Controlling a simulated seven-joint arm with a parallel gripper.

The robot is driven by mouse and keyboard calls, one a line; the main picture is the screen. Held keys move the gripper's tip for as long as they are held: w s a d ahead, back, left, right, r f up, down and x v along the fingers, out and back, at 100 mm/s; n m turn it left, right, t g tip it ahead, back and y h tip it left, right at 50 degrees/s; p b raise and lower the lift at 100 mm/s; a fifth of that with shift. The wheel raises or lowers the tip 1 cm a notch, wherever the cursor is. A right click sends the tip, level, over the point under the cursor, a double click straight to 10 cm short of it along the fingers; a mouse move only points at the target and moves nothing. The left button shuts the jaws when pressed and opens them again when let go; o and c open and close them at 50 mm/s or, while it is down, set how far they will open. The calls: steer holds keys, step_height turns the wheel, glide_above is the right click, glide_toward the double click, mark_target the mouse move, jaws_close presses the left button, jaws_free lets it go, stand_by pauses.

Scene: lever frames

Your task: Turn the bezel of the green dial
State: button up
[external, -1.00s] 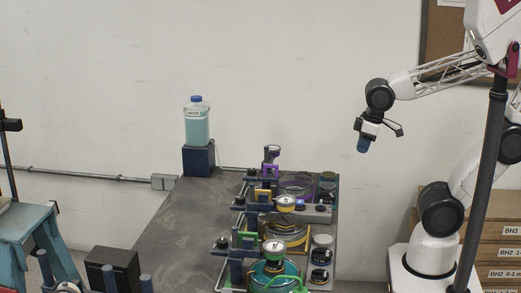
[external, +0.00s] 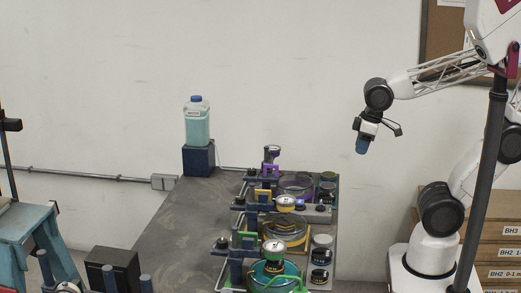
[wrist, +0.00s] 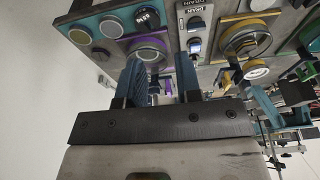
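The green dial (external: 262,279) is at the near end of the bench in the external view, a round teal-green unit with a gauge (external: 274,249) above it. Its lower part is cut off by the picture edge. Part of a green ring shows at the upper right of the wrist view (wrist: 309,38). My gripper (external: 362,147) is up in the air, to the right of the bench and well apart from the dial. In the wrist view its two blue fingers (wrist: 160,78) stand apart with nothing between them.
A yellow dial unit (external: 286,240) and a purple one (external: 296,186) stand in a row behind the green one. Clamps and posts (external: 238,240) line their left side. A blue-capped jug (external: 197,125) stands on a blue block at the back. The bench's left part (external: 185,235) is clear.

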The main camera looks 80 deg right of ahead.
steer(key=o, duration=1)
steer(key=w+a, duration=0.1)
steer(key=w, duration=0.1)
steer(key=w+a+r, duration=0.1)
steer(key=w+a, duration=0.1)
steer(key=w+a+r, duration=0.1)
steer(key=w+a, duration=0.1)
steer(key=shift+w+r, duration=0.15)
steer(key=shift+w, duration=0.15)
steer(key=m+g, duration=0.3)
glide_toward(272, 242)
steer(key=shift+s+d+f, duration=0.15)
steer(key=shift+d+f, duration=0.15)
steer(key=shift+d, duration=0.2)
steer(key=shift+a, duration=0.4)
steer(key=shift+f, duration=0.2)
steer(key=shift+f, duration=3.75)
steer(key=shift+c, duration=0.2)
